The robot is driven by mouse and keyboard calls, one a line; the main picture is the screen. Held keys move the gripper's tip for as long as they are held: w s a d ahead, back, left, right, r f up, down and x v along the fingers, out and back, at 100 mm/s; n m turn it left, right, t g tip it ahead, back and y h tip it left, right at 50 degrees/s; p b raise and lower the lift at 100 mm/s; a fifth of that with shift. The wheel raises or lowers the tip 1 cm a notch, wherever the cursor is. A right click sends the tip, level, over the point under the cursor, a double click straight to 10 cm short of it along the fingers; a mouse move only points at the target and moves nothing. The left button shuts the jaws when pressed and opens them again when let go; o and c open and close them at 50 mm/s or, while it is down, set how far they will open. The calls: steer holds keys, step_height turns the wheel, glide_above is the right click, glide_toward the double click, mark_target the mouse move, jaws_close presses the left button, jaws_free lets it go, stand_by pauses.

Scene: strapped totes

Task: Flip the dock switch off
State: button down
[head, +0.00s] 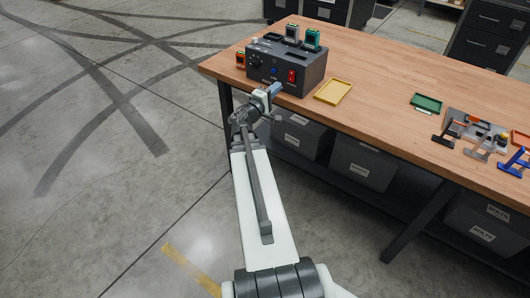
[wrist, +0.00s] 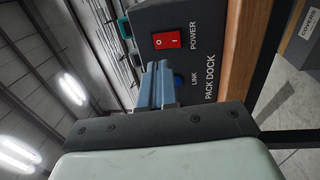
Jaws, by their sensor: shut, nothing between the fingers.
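The pack dock (head: 288,66) is a dark grey box on the wooden bench, with devices standing on its top. Its red power switch (head: 291,76) is on the right of the front face. In the wrist view the red rocker switch (wrist: 166,41) shows "O" and "I" marks beside the label POWER. A blue button (wrist: 179,80) by the label LINK is partly hidden behind the fingers. My gripper (head: 276,87) is in front of the dock's face, below the switch. In the wrist view my gripper (wrist: 156,70) has its blue-grey fingers together and empty, apart from the switch.
A yellow tray (head: 333,91) lies right of the dock on the wooden bench (head: 385,85). A green tray (head: 426,103) and several coloured holders are further right. Grey bins (head: 363,163) sit under the bench.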

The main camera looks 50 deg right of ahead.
steer(key=a, duration=0.7)
steer(key=s+a+f+m+g+y, duration=0.1)
steer(key=a+f+y, duration=0.1)
steer(key=f, duration=0.4)
steer(key=s+a+f+m+g+y, duration=0.1)
steer(key=s+a+f+m+y, duration=0.1)
steer(key=f+y, duration=0.3)
steer(key=s+a+f+m+g+y, duration=0.1)
steer(key=a+f+y, duration=0.1)
steer(key=f, duration=0.7)
steer(key=shift+s+m+y, duration=0.35)
steer(key=shift+m+y, duration=0.05)
steer(key=shift+y, duration=0.3)
